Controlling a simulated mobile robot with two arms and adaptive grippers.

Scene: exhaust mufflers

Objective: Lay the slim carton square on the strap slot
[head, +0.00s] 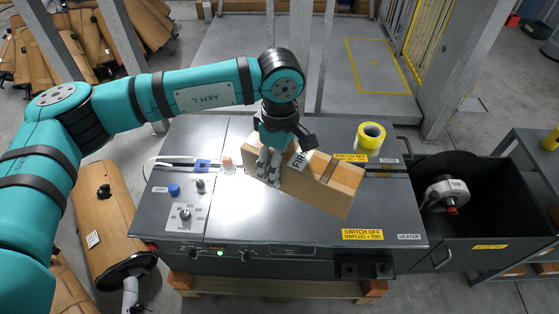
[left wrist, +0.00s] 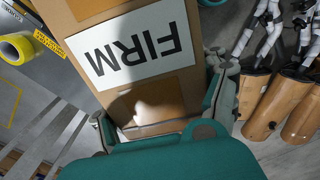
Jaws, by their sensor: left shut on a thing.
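The slim brown carton (head: 340,190) with a white FIRM label is over the middle of the dark strapping machine top. It lies slantwise to the strap slot (head: 384,171), its right end nearer the front edge. It hides the middle of the slot. My left gripper (head: 269,170) is shut on the carton near its left end, from above. I cannot tell whether the carton touches the top. In the left wrist view the carton (left wrist: 140,102) and its label fill the space between the fingers (left wrist: 165,128). My right gripper is not in view.
A yellow tape roll (head: 371,135) stands at the top's back right. The front right of the top is clear.

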